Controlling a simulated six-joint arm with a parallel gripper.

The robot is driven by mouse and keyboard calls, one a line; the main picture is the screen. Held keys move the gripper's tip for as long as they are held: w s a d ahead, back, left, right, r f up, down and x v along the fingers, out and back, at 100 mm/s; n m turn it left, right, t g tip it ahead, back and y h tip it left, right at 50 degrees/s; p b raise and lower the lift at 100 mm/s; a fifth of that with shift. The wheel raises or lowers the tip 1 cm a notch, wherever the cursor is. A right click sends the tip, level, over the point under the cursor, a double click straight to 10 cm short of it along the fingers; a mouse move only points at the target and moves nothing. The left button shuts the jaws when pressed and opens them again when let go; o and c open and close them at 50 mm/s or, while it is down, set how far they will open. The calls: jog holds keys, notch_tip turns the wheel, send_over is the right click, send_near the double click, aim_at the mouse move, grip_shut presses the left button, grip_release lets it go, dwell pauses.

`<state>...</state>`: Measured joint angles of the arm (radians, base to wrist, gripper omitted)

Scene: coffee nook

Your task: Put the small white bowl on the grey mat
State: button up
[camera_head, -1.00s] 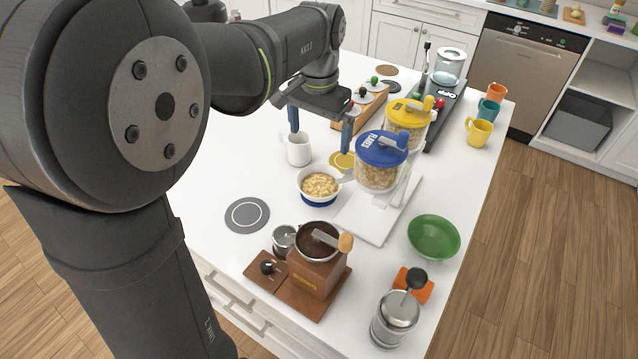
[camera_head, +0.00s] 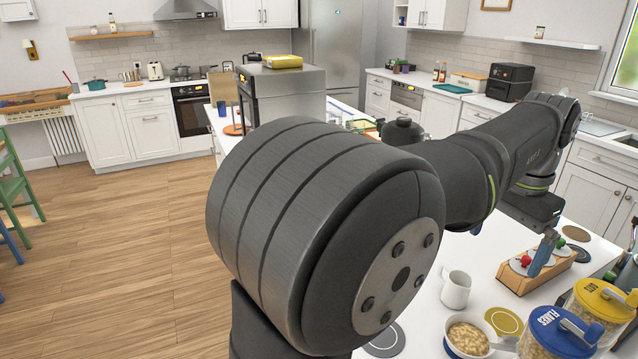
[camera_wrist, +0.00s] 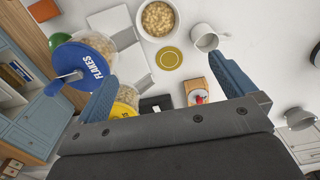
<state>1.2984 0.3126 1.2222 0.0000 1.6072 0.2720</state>
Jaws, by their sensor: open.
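The small white bowl (camera_head: 451,347) holds pale flakes and stands at the lower right of the head view, beside the blue-lidded dispenser. It also shows at the top of the wrist view (camera_wrist: 140,27), cut by the frame edge. The round grey mat (camera_head: 384,341) with a pale ring lies left of the bowl, partly hidden behind my arm and cut by the frame's lower edge. My gripper (camera_head: 509,246) is open and empty above the counter, apart from the bowl, near the white mug (camera_head: 456,291) and the wooden rack.
A blue-lidded dispenser (camera_head: 560,328) and a yellow-lidded one (camera_head: 603,299) stand right of the bowl. A yellow mat (camera_head: 503,321) lies just behind the bowl. A wooden rack (camera_head: 524,280) stands beyond. Bare white counter shows between mug and grey mat.

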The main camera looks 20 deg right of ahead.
jog(key=c, duration=1.3)
jog(key=shift+f, duration=0.1)
jog(key=c, duration=0.4)
jog(key=shift+f+m, duration=0.35)
jog(key=shift+m, duration=0.15)
jog(key=c, duration=0.4)
jog(key=f+m, duration=0.3)
jog(key=m, duration=0.1)
jog(key=f+m+t, duration=0.1)
jog(key=f+m, duration=0.2)
jog(key=shift+s+d+f+m, duration=0.1)
jog(key=shift+s+d+m, duration=0.1)
jog(key=shift+m, duration=0.2)
grip_shut()
jog(key=m+t, duration=0.2)
jog(key=m, duration=0.7)
send_near(458, 331)
jog(key=x, duration=0.5)
jog(key=shift+w+f, duration=0.1)
jog(key=shift+f, duration=0.15)
